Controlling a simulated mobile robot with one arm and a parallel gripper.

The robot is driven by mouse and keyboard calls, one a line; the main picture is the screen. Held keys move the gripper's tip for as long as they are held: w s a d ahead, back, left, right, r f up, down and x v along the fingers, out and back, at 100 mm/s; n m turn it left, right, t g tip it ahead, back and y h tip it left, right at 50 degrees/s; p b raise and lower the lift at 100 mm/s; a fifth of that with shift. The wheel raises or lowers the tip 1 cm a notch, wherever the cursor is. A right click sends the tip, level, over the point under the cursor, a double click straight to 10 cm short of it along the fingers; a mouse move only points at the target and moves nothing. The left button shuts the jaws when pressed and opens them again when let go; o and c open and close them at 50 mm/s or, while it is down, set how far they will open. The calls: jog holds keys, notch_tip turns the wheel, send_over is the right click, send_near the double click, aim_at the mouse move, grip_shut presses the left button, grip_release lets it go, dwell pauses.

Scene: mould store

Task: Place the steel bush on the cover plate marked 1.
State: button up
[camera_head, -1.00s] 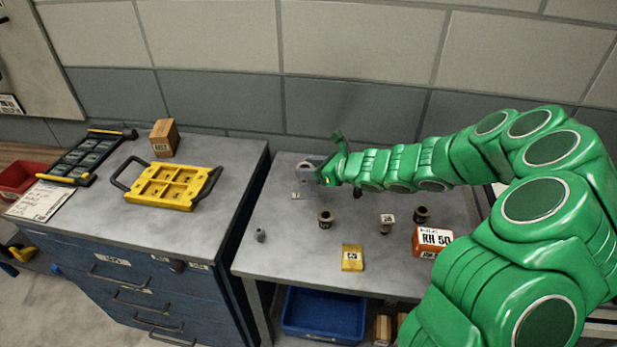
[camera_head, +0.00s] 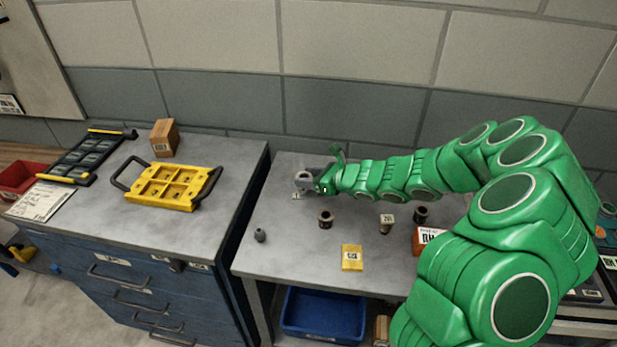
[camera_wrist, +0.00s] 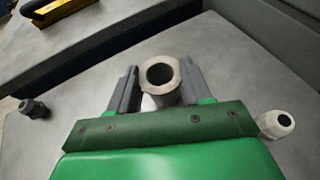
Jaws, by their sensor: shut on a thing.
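My gripper (camera_head: 316,183) is shut on a steel bush (camera_wrist: 160,77), a thick pale-grey ring with a dark bore. In the wrist view the bush stands between the two grey fingers with its open end towards the camera. In the head view the bush (camera_head: 303,178) is at the back left of the grey table. A yellow plate with a black-and-white label (camera_head: 352,257) lies at the table's front, well away from my gripper; its mark is too small to read. A small pale patch (camera_head: 296,196) shows just below the held bush; I cannot tell what it is.
Dark bushes (camera_head: 325,219) (camera_head: 421,214), a labelled piece (camera_head: 387,223) and an orange box (camera_head: 425,240) stand near my arm. A small grey part (camera_head: 260,235) is at the left edge. A pale ringed part (camera_wrist: 278,123) is right of my gripper. The yellow tray (camera_head: 172,187) is on the cabinet.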

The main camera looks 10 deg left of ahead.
jog(key=shift+f, duration=0.1)
jog(key=o, duration=1.3)
jog(key=shift+c, duration=0.2)
jog(key=shift+r, duration=0.2)
jog(key=v, duration=1.2)
